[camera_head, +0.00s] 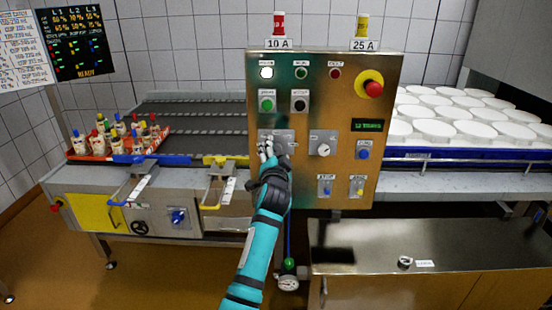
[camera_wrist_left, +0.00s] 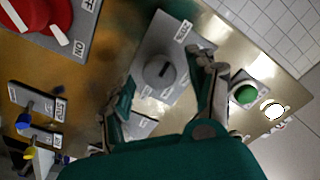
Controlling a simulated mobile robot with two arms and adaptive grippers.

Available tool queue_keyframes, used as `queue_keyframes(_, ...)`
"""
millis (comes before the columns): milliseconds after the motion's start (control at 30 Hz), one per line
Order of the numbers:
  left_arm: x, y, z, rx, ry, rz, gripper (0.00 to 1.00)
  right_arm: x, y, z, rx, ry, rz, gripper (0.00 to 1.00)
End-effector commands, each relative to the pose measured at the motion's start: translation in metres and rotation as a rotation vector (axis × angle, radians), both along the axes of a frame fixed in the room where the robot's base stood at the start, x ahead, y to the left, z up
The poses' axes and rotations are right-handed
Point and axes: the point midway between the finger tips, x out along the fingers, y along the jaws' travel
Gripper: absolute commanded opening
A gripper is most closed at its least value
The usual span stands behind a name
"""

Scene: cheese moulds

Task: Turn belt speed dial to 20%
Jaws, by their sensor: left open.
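A second dial (camera_head: 323,149) is to the right on the control panel (camera_head: 325,105). My right gripper is not in view.
Above the dial are a green button (camera_head: 267,102) and a black button (camera_head: 300,102). A red emergency button (camera_head: 373,89) is at the upper right. Blue (camera_head: 326,187) and yellow (camera_head: 358,187) levers stick out below. A red switch (camera_wrist_left: 45,14) shows in the left wrist view.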

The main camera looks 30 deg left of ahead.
Motion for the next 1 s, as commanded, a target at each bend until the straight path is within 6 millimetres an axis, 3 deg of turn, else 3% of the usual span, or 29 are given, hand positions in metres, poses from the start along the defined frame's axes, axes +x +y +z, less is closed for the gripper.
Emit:
queue_keyframes(600,-0.091,-0.057,-0.002,-0.002,0.002,-0.001,0.59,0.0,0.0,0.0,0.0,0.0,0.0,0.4)
queue_keyframes(1000,-0.101,-0.062,-0.001,-0.002,0.001,-0.001,0.59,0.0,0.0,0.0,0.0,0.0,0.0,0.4)
